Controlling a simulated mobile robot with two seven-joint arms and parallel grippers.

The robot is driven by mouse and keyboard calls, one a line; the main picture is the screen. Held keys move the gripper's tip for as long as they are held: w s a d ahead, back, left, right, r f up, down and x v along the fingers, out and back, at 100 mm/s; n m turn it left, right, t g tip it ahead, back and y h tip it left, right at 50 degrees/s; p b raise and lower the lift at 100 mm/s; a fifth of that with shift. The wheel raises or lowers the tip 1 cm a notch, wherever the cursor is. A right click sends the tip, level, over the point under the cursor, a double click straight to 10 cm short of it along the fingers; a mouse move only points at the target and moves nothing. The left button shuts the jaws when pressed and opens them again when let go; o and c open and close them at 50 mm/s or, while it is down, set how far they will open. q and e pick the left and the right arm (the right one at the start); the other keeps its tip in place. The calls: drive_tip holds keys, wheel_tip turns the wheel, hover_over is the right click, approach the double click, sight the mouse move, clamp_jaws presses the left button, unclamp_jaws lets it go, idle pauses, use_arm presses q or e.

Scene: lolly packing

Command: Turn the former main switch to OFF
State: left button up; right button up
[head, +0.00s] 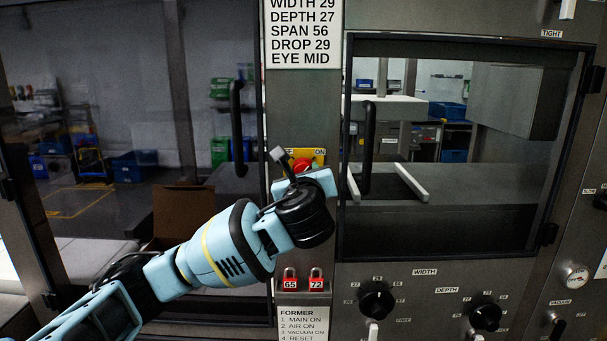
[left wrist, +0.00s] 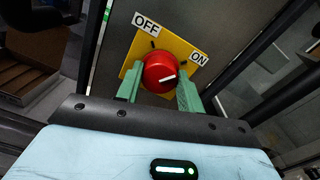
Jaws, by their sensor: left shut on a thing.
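The main switch is a red round knob (left wrist: 158,72) on a yellow plate (left wrist: 182,50), with an OFF label (left wrist: 146,24) at upper left and an ON label (left wrist: 198,57) at right. The knob's white mark points toward the ON side. My left gripper (left wrist: 159,88) has a green finger on each side of the knob and is shut on it. In the head view the red knob (head: 301,163) shows only partly behind my left gripper (head: 298,178), and the OFF label is mostly covered. My right gripper is not in view.
The switch sits on a steel post between two glazed doors with black handles (head: 236,128) (head: 368,148). Two red padlocks (head: 290,280) (head: 316,280) hang below, above the FORMER list (head: 303,325). Black WIDTH (head: 376,300) and DEPTH (head: 485,317) dials are at lower right.

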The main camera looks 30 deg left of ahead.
use_arm(q)
drive_tip(key=shift+f+n+h, duration=0.1)
drive_tip(key=shift+n+h, duration=0.3)
drive_tip(key=shift+n, duration=7.7)
drive_tip(key=o, duration=1)
drive_tip(key=shift+s, duration=0.15)
